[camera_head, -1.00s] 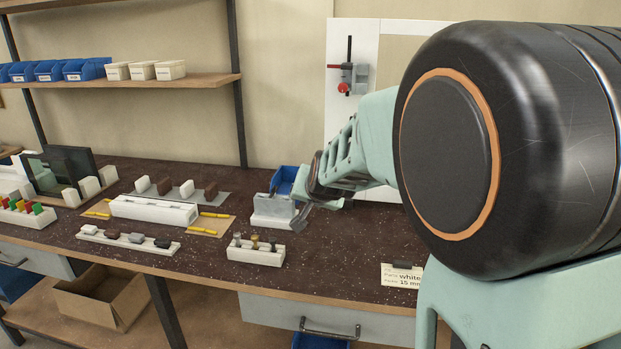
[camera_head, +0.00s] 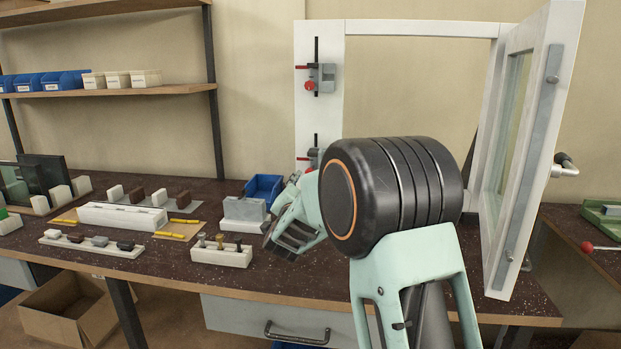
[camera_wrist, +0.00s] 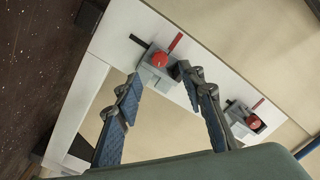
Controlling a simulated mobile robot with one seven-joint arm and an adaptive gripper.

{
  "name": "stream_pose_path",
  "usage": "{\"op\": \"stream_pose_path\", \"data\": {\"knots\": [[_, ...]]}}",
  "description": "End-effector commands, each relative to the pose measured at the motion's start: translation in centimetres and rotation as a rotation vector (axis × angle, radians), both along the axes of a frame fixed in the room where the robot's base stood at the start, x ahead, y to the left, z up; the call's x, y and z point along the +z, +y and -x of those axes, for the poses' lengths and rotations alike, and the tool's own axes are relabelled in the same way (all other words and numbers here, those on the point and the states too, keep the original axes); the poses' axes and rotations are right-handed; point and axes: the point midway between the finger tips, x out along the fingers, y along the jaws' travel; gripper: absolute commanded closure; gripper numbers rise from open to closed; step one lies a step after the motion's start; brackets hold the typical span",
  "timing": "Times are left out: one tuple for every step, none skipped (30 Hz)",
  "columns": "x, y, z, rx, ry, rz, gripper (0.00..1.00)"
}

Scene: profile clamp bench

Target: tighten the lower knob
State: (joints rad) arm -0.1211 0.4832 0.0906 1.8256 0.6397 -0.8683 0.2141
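The lower clamp on the white frame's left post is partly hidden behind my arm in the head view; its red knob (camera_head: 311,170) shows just above the arm. The wrist view is tilted, with the bench at its left. There the lower knob (camera_wrist: 158,60) is a red round cap on a grey clamp body with a black and red rod. My gripper (camera_wrist: 158,75) is open and empty. Its two blue-padded fingers stand apart, with the lower knob seen between and beyond their tips. The gap to the knob is hard to judge.
The upper clamp's red knob (camera_head: 310,86) sits higher on the post and also shows in the wrist view (camera_wrist: 253,121). An open window sash (camera_head: 527,150) stands at the right. A blue bin (camera_head: 263,187), a grey block (camera_head: 243,209) and a white holder (camera_head: 221,256) stand left of my arm.

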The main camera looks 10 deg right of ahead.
Motion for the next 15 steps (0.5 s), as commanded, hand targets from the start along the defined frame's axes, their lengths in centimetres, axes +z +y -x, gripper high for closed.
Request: {"op": "stream_pose_path", "data": {"knots": [[-0.1,-0.3,-1.0,-0.001,0.0,0.0,0.63],[-0.1,-0.5,-1.5,-0.001,0.0,0.0,0.63],[0.0,-0.7,-2.2,-0.001,-0.001,0.0,0.63],[-0.1,-0.8,-2.7,0.0,0.0,0.001,0.63],[0.0,-0.9,-3.2,-0.001,-0.001,0.0,0.63],[0.0,-1.1,-3.8,-0.001,-0.001,0.0,0.63],[-0.1,-1.2,-4.3,-0.001,0.001,0.0,0.63],[0.0,-1.4,-4.7,-0.001,0.0,0.001,0.63],[0.0,-1.5,-5.2,-0.001,0.0,0.001,0.63],[-0.1,-1.6,-5.6,0.0,0.0,0.001,0.63],[-0.1,-1.7,-5.9,0.001,0.001,0.001,0.63],[0.0,-1.8,-6.2,0.0,0.0,0.001,0.63],[0.0,-1.8,-6.5,0.0,0.0,0.001,0.63],[0.0,-1.9,-6.7,0.0,0.0,0.001,0.63],[-0.1,-1.9,-7.0,0.001,0.001,0.001,0.63]]}}
